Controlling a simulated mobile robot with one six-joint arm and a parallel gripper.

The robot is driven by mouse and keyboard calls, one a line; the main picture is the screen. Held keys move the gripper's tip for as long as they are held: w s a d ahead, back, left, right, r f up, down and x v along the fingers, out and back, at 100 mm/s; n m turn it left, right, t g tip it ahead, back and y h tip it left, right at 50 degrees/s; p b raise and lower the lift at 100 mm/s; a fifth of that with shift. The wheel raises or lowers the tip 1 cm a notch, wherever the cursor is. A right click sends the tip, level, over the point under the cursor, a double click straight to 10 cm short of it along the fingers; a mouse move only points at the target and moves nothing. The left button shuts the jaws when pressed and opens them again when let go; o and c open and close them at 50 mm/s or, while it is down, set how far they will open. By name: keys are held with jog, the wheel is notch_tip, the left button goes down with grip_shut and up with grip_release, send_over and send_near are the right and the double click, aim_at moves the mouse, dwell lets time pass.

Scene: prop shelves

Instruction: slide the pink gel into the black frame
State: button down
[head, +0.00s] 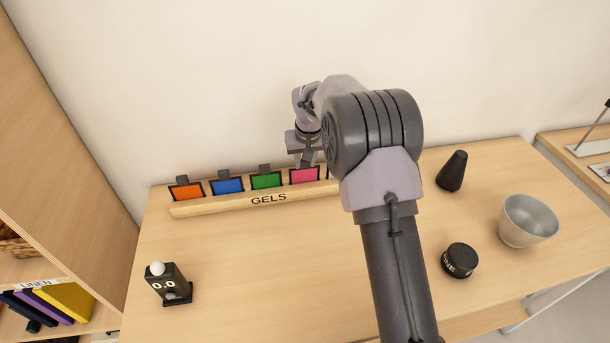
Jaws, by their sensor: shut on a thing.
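The pink gel (304,175) is a small black-edged card with a tab. It stands upright at the right of the visible row in the wooden rack (215,207) marked GELS. My gripper (306,162) is at its top edge, shut on its tab. The gel still appears to be in the rack; I cannot tell whether it is lifted at all. The rack's right end is hidden behind my arm. I cannot make out a separate black frame for the gel in this view.
Orange (186,192), blue (227,186) and green (266,180) gels stand left of the pink one. A black device (168,284) with a white ball is at the front left. A black cone (453,171), grey bowl (527,221) and round black tin (459,260) stand right.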

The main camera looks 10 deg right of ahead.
notch_tip(320, 180, up, 7)
jog(key=p, duration=0.5)
dwell(0.3)
